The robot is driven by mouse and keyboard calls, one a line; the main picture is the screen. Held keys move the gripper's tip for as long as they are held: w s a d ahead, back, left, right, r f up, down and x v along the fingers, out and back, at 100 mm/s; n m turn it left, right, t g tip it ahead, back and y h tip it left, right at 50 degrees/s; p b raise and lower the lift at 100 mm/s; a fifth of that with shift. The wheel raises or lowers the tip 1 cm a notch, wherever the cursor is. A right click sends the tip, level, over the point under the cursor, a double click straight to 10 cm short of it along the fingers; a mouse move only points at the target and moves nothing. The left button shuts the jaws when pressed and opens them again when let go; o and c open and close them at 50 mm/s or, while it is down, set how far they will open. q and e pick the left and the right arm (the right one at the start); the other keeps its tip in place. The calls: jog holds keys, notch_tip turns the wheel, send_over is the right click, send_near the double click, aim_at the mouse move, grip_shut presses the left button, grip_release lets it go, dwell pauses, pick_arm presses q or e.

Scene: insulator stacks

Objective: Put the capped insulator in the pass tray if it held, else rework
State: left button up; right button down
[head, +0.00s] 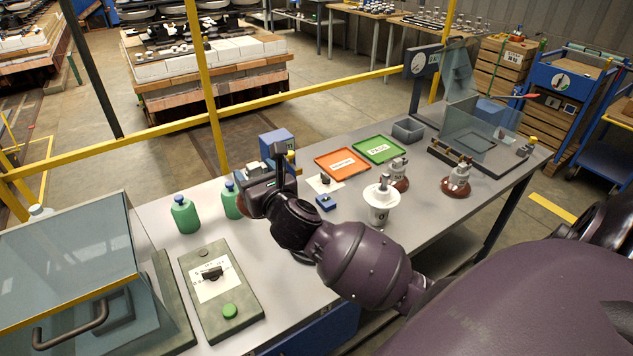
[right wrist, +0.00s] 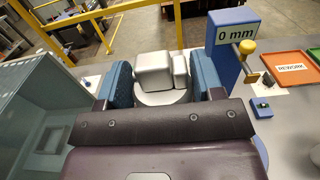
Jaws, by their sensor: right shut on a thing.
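My right gripper (head: 268,180) is near the blue box gauge (head: 277,143) at the table's back left. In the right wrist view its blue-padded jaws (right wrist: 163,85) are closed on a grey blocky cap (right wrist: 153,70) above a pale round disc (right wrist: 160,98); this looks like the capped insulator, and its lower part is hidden. The gauge (right wrist: 224,60) reads 0 mm and stands just right of the jaws. The orange rework tray (head: 320,158) and green pass tray (head: 366,146) lie empty, right of the gripper. My left gripper is not in view.
A white pot-like piece (head: 379,216) and two brown insulators (head: 397,183) (head: 455,190) stand to the right. Green bottles (head: 185,216), a control panel (head: 218,300) and a glass-lidded box (head: 75,270) are left. A clear-shielded station (head: 480,125) is at the far end.

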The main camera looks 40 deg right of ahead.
jog(key=shift+f, duration=0.1)
notch_tip(320, 180, down, 19)
jog(key=b, duration=0.7)
jog(key=shift+f, duration=0.4)
jog(key=shift+r, duration=0.15)
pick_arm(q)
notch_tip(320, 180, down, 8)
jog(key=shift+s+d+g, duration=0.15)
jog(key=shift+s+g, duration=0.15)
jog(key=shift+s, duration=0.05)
pick_arm(e)
jog(key=shift+c, duration=1.3)
grip_release()
jog(key=shift+f, duration=0.25)
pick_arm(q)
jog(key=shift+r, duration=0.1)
pick_arm(e)
jog(key=shift+r, duration=0.1)
